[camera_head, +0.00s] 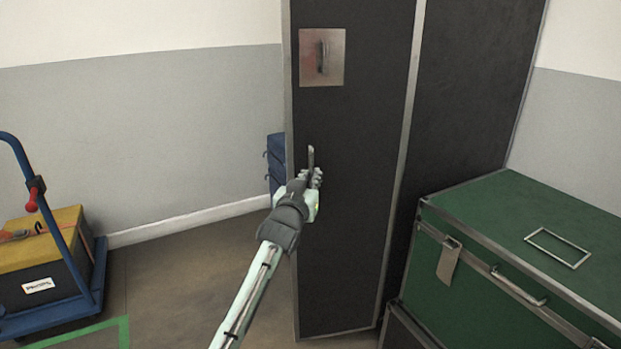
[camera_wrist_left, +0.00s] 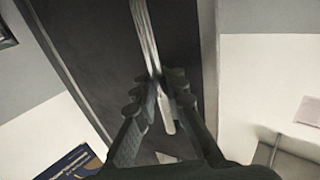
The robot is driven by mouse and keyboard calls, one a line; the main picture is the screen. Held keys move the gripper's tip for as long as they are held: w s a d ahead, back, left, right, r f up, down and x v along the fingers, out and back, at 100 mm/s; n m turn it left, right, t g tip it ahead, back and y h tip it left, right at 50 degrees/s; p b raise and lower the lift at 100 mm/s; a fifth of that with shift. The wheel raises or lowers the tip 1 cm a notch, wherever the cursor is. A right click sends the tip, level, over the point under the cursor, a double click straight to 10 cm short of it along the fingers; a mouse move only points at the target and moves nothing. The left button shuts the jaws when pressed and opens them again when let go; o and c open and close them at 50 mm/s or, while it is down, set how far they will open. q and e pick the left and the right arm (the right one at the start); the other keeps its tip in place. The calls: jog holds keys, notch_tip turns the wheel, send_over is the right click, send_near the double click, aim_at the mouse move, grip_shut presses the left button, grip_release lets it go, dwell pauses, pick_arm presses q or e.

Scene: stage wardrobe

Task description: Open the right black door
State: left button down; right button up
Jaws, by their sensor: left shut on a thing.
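The black door (camera_head: 362,150) stands upright in the middle of the head view, with metal edge trim and a square metal plate (camera_head: 335,58) near its top. A slim metal handle (camera_head: 311,156) sticks up from my left gripper (camera_head: 313,178) at the door's left side. In the left wrist view the handle (camera_wrist_left: 146,35) is a long pale bar running down between the fingers of my left gripper (camera_wrist_left: 158,88), which are closed around it. The fingers hide part of the handle. My right gripper is in neither view.
Another black panel (camera_head: 462,110) adjoins on the right. A green metal-edged case (camera_head: 470,270) stands in front of it at the right. A blue cart (camera_head: 98,270) carrying a yellow-topped box (camera_head: 45,262) is at the left. Bare floor (camera_head: 185,265) lies between cart and door.

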pick_arm(q)
jog(key=shift+a, duration=0.15)
dwell(0.3)
jog(key=c, duration=1.9)
grip_release()
jog(key=shift+s+a+r, duration=0.1)
jog(key=shift+o, duration=0.2)
jog(key=shift+s, duration=0.45)
jog(key=v, duration=1.1)
